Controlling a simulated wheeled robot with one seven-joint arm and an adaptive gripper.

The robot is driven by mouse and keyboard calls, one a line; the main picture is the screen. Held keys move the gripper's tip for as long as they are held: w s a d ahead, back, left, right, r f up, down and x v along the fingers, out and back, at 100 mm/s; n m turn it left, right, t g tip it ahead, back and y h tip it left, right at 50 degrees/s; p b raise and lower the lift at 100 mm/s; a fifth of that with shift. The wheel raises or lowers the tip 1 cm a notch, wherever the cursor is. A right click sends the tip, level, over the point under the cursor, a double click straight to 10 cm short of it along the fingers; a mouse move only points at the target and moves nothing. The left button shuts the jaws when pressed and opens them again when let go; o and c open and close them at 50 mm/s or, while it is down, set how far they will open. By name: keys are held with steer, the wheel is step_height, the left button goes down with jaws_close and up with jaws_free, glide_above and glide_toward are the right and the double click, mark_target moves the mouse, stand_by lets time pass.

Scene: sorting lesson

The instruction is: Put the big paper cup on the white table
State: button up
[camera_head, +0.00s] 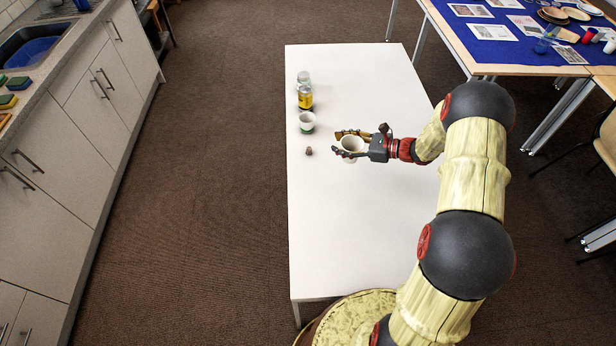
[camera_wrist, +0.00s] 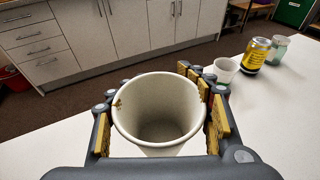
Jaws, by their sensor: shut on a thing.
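A big white paper cup (camera_head: 352,145) is upright between the fingers of my gripper (camera_head: 350,142), at the white table (camera_head: 350,230). In the wrist view I look into the open, empty cup (camera_wrist: 160,108), with the fingers closed on both its sides. My gripper is shut on it. The cup is over the left half of the table; I cannot tell whether its base touches the top.
A smaller white cup (camera_head: 307,121), a yellow can (camera_head: 305,98) and a glass jar (camera_head: 303,78) stand along the table's left edge. A small brown object (camera_head: 309,151) lies left of my gripper. The table's near part is clear. A blue-covered table (camera_head: 480,40) stands at the upper right.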

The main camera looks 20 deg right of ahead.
steer(key=w+a+f+b, duration=0.1)
steer(key=a+f, duration=0.2)
steer(key=a, duration=0.1)
steer(key=w+a+f+b, duration=0.1)
steer(key=a+f, duration=0.1)
steer(key=a, duration=0.2)
steer(key=a+f+b, duration=0.1)
steer(key=a+f, duration=0.2)
steer(key=a, duration=0.1)
steer(key=shift+w+a+f, duration=0.1)
steer(key=shift+w+f, duration=0.25)
steer(key=shift+w, duration=0.05)
steer(key=shift+a+f+b, duration=0.25)
steer(key=shift+f+b, duration=0.05)
steer(key=shift+f, duration=0.05)
steer(key=shift+w+a+f+b, duration=0.15)
steer(key=shift+f+b, duration=0.55)
steer(key=shift+f, duration=1)
steer(key=shift+f, duration=0.1)
steer(key=shift+f, duration=0.15)
steer(key=o, duration=0.7)
steer(key=shift+o, duration=0.6)
